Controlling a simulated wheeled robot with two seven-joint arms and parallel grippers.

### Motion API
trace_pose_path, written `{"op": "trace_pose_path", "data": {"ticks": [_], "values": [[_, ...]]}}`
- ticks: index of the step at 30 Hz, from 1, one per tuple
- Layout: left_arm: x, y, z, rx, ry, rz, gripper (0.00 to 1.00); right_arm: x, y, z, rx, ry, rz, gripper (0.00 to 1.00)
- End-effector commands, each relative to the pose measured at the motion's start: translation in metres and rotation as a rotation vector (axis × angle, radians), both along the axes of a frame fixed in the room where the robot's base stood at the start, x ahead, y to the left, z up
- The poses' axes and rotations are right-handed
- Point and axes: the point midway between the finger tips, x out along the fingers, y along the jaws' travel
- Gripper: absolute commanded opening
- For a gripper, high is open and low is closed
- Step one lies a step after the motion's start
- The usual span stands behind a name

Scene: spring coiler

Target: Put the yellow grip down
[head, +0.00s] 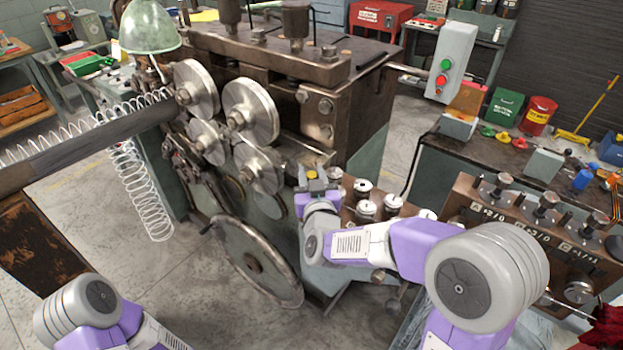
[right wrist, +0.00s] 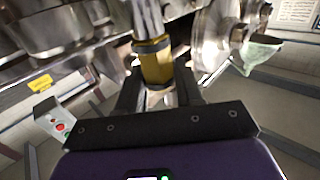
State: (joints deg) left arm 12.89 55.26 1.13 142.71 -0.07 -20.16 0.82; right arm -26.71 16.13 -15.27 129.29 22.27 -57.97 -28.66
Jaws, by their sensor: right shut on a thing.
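The yellow grip (right wrist: 157,66) is a short yellow cylinder with dark bands, on the end of a silver metal shaft (right wrist: 147,18). In the right wrist view it sits between the dark fingers of my right gripper (right wrist: 158,92), which is shut on it. In the head view the yellow grip (head: 312,174) is a small yellow patch at my right gripper (head: 317,186), close in front of the coiling machine (head: 350,95). I cannot tell whether the shaft touches the machine. My left arm shows at the bottom left, but its gripper is out of view.
Steel rollers (head: 250,112) and a large handwheel (head: 255,262) are left of my right gripper. Several capped metal posts (head: 365,210) stand just right of it. A wire spring (head: 145,195) hangs at left.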

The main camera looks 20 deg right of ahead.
Motion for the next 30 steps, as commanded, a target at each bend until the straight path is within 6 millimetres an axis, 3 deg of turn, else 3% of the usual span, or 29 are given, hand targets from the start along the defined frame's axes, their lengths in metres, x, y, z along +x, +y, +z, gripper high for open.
{"op": "trace_pose_path", "data": {"ticks": [11,12,17,30], "values": [[0.0001,0.0,-0.0039,0.0,0.0,0.0,0.43,0.0001,0.0002,-0.0029,0.001,-0.004,0.0,0.0],[0.0001,-0.0001,-0.0043,0.0,0.0,0.0,0.43,0.0,0.0001,-0.0042,0.001,-0.001,0.001,0.37],[0.0002,0.0,-0.0031,0.0,0.0,0.0,0.43,0.0,0.0002,-0.0029,0.0,-0.001,0.001,0.61],[0.0003,0.0,0.0013,0.0,-0.001,0.0,0.43,-0.0058,0.0012,0.0014,0.002,-0.001,0.002,0.61]]}}
